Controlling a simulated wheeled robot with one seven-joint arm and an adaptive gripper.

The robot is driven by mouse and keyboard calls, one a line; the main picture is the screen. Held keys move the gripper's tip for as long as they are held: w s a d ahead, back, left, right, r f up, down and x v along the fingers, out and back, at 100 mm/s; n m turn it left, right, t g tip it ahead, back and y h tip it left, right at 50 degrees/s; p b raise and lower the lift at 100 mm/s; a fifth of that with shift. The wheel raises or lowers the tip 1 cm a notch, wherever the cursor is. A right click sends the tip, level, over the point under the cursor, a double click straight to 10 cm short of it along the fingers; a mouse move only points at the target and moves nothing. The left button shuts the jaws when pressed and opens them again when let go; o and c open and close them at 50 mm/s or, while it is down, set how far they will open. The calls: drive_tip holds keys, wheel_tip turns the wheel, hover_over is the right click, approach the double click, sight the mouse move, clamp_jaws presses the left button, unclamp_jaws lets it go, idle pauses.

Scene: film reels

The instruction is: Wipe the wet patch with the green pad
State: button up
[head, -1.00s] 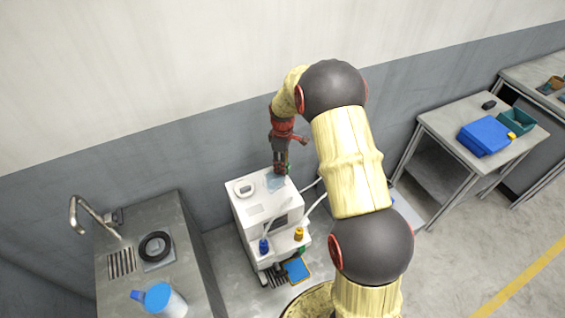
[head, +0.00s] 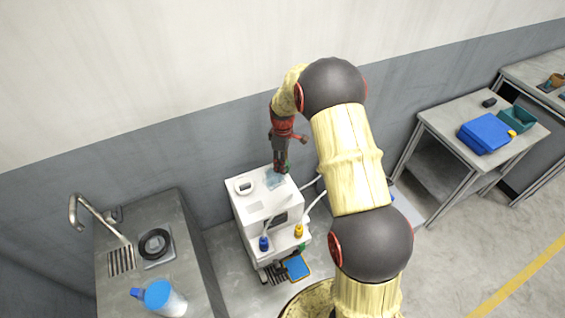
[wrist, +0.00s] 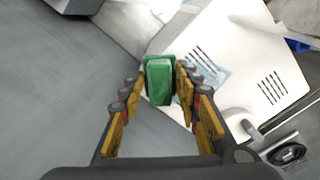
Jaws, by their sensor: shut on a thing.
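My gripper (head: 281,168) points down over the back right part of the top of a white machine (head: 258,211). In the wrist view my gripper (wrist: 160,85) is shut on the green pad (wrist: 159,82), which sits between the two fingertips. The pad is mostly hidden by the fingers in the head view. The wet patch (head: 275,181) is a pale bluish smear on the white top, just by the fingertips. It also shows in the wrist view (wrist: 207,72), beside the pad. I cannot tell whether the pad touches the surface.
White hoses (head: 314,200) rise at the machine's right. A blue knob (head: 263,243) and a yellow knob (head: 298,231) stand at its front. A sink counter (head: 190,262) is at left, and a table with a blue case (head: 486,134) at right. The wall is close behind.

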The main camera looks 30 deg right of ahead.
drive_tip(key=shift+f+b, duration=0.35)
drive_tip(key=shift+f, duration=0.35)
drive_tip(key=shift+a, duration=0.1)
